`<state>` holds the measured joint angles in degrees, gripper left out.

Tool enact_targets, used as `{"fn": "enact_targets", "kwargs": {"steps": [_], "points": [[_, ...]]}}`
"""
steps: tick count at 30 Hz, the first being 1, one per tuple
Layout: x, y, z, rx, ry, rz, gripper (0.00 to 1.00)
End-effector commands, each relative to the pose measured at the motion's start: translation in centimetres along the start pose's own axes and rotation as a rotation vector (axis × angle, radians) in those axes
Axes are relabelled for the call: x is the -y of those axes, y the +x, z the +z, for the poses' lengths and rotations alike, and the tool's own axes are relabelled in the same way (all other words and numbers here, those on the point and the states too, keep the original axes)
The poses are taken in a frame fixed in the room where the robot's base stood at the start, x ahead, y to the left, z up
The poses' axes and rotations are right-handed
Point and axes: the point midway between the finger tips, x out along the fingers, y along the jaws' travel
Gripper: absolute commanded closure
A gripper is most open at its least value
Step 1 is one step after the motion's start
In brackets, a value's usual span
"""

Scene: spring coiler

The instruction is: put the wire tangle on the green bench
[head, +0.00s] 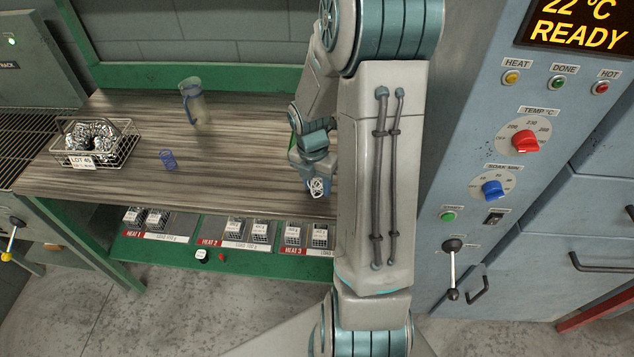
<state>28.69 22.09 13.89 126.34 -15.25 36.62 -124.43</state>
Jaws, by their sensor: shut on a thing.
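The wire tangle (317,188) is a small, pale, knotted loop of wire in the head view. My gripper (316,178) points down and is shut on it. The green bench (240,185) has a green frame and a grey-brown striped top. In the picture the tangle lies over the right part of this top, near its front edge. I cannot tell whether it touches the surface or hangs above it. My arm hides the right end of the bench.
A green lower shelf (180,250) holds small labelled boxes. A grey control cabinet (480,150) stands at right.

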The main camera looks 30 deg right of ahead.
Motion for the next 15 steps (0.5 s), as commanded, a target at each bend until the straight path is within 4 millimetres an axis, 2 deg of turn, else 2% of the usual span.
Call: {"fn": "enact_targets", "kwargs": {"steps": [4, 5, 6, 7, 15], "points": [[-0.02, 0.37, 0.00, 0.000, 0.000, 0.000, 0.82], [-0.01, 0.31, 0.00, 0.000, 0.000, 0.000, 0.54], [-0.01, 0.28, 0.00, 0.000, 0.000, 0.000, 0.43], [-0.02, 0.28, 0.00, 0.000, 0.000, 0.000, 0.37], [-0.13, 0.31, -0.08, 0.000, -0.003, 0.001, 0.37]]}}
